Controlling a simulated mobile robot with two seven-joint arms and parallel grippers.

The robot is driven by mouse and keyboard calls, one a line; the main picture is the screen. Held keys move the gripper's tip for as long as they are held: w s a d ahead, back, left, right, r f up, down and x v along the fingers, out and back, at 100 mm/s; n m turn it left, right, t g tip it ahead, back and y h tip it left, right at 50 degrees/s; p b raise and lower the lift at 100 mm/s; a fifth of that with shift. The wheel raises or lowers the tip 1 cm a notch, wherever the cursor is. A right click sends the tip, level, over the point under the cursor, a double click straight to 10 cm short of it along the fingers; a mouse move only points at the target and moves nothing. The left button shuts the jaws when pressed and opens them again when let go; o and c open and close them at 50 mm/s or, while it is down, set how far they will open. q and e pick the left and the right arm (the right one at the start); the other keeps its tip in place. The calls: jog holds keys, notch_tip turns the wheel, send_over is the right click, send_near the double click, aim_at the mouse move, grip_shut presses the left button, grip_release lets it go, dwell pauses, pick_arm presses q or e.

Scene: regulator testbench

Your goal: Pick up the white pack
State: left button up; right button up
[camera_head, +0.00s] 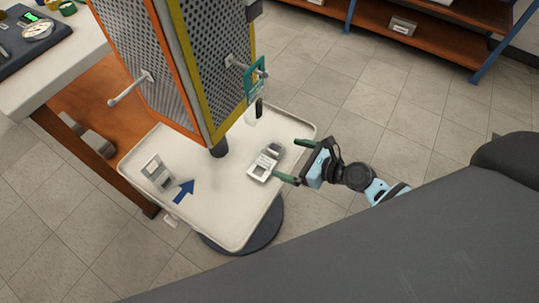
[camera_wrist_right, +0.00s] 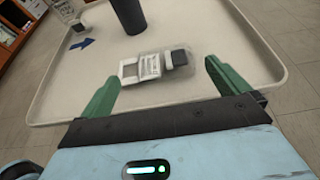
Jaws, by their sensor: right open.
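A white pack (camera_head: 265,162) with a clear front and a dark grey item inside lies on the right part of the round-cornered white tray (camera_head: 225,225). In the right wrist view the same pack (camera_wrist_right: 141,68) lies flat between and just ahead of the fingertips. My right gripper (camera_head: 285,160) is open and empty, with its green fingers reaching in from the right toward the pack. The fingers also show in the wrist view (camera_wrist_right: 162,72), apart from the pack as far as I can tell. My left gripper is not in view.
A second pale pack (camera_head: 157,172) lies at the tray's left, beside a blue arrow (camera_head: 184,190). A teal-carded pack (camera_head: 251,82) hangs there. A bench (camera_head: 75,50) is at left.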

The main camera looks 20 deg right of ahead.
aim_at(273, 154)
jog(key=shift+x, duration=0.85)
jog(key=w+f+b, duration=0.1)
jog(key=w+a+f, duration=0.1)
jog(key=shift+w+a+f+b, duration=0.3)
jog(key=shift+w+b, duration=0.05)
jog(key=shift+w+a+f, duration=0.15)
jog(key=shift+w+a, duration=0.2)
jog(key=shift+w, duration=0.1)
jog(key=shift+c, duration=0.3)
jog(key=c, duration=0.8)
